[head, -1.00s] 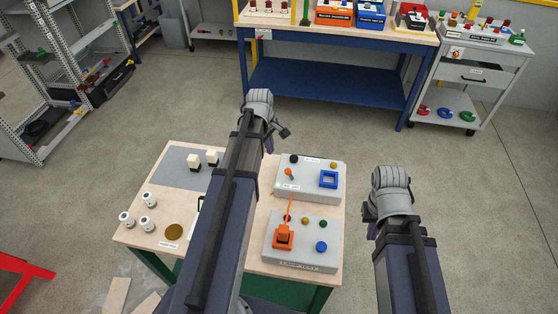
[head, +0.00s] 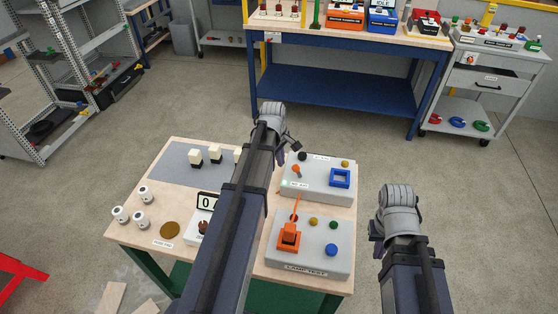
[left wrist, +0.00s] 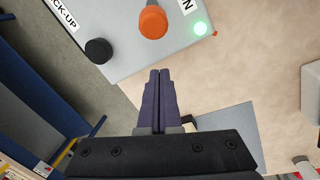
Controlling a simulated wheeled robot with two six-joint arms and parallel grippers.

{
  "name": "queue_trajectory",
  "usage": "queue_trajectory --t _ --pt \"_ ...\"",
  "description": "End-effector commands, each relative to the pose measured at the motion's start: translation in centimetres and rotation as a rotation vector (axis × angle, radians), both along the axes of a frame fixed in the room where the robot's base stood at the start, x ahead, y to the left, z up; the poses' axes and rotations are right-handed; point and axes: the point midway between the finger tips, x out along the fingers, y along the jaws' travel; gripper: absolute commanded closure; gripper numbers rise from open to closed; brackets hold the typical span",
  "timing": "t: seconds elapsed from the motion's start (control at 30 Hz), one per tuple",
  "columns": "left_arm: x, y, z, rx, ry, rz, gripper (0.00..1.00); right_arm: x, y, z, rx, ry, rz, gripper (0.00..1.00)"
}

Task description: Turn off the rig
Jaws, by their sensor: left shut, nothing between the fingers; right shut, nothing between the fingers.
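The far grey control box (head: 322,193) lies on the wooden table, with an orange knob (head: 296,170), black knob (head: 303,156), yellow button, blue square frame (head: 340,178) and lit green lamp (head: 284,183). The near box (head: 310,256), labelled "LAMP TEST", carries an orange lever piece (head: 289,237) and a blue button (head: 331,250). My left gripper (head: 281,158) is shut and empty at the far box's left edge. The left wrist view shows its fingers (left wrist: 160,75) apart from the orange knob (left wrist: 153,22) and black knob (left wrist: 98,50). My right gripper (head: 377,248) is shut, mostly hidden, right of the table.
White cylinders (head: 140,218), a brown disc (head: 170,229), cream-topped blocks (head: 214,153) and a "0" display (head: 206,201) share the table, partly behind my left arm. A blue workbench (head: 330,90) and grey trolley (head: 490,75) stand beyond. Floor between is clear.

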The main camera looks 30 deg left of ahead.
Motion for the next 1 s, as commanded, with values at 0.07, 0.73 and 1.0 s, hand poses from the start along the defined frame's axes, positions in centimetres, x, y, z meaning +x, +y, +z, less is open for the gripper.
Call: queue_trajectory --t 0.07,0.73,1.0 --pt "-0.6 -1.7 1.2 0.000 0.000 -0.006 1.00 0.0 0.0 1.2 0.000 0.000 0.000 1.00" --pt "-0.9 -3.5 1.6 0.013 0.005 -0.003 1.00 0.0 0.0 1.7 0.000 0.000 0.000 1.00" --pt "-0.8 -3.9 1.8 0.064 0.019 -0.003 1.00 0.0 0.0 1.9 0.000 0.000 0.000 1.00"
